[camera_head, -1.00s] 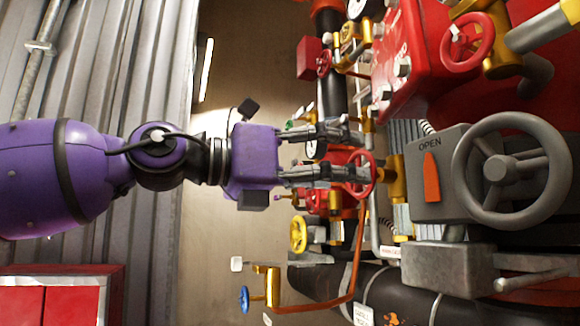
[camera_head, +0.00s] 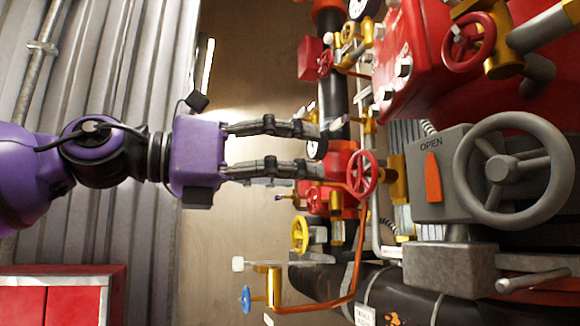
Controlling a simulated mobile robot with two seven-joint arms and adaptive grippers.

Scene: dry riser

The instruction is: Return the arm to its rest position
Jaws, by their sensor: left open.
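My left arm, purple with black joints, comes in from the left at mid height. My left gripper (camera_head: 318,150) points right, with its two grey fingers spread apart and nothing between them. Its fingertips are just left of a red handwheel (camera_head: 361,173) on a brass valve. The lower fingertip is close to the wheel in the picture; I cannot tell the exact depth gap. The whole wheel rim shows. My right gripper does not show.
A large grey handwheel (camera_head: 512,170) and a box marked OPEN (camera_head: 440,175) stand at the right. A yellow wheel (camera_head: 299,234) and a blue wheel (camera_head: 246,299) are below the gripper. A red cabinet (camera_head: 60,295) stands lower left. Open space lies before the beige wall.

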